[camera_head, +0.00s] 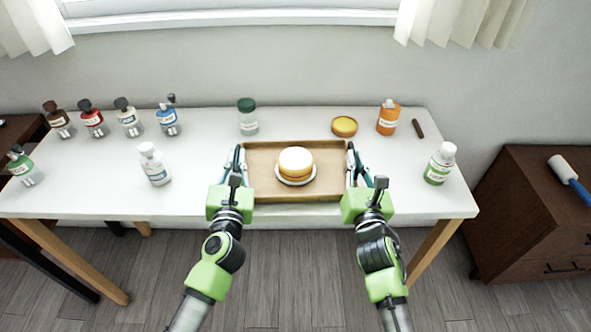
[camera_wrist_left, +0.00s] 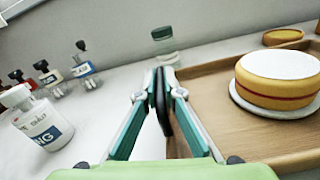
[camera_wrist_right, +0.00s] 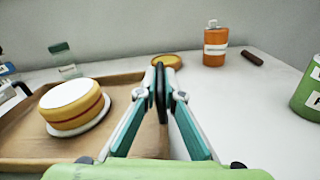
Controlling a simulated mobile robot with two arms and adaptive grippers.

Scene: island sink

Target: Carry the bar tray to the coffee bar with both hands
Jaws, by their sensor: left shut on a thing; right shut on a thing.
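The bar tray (camera_head: 262,188) is a brown wooden rectangle with low walls, at the front middle of the white table. A round yellow cake with a white top (camera_head: 296,161) sits on a white plate near the tray's middle. I cannot tell whether the tray touches the table. No coffee bar is recognisable.
Several bottles stand at the table's left, with a white bottle (camera_head: 155,164) nearer the tray. A green-lidded jar (camera_head: 248,117), a yellow round tin (camera_head: 344,126) and an orange bottle (camera_head: 388,118) stand behind. A green-and-white bottle (camera_head: 440,163) stands right. A dark cabinet (camera_head: 525,215) is beyond.

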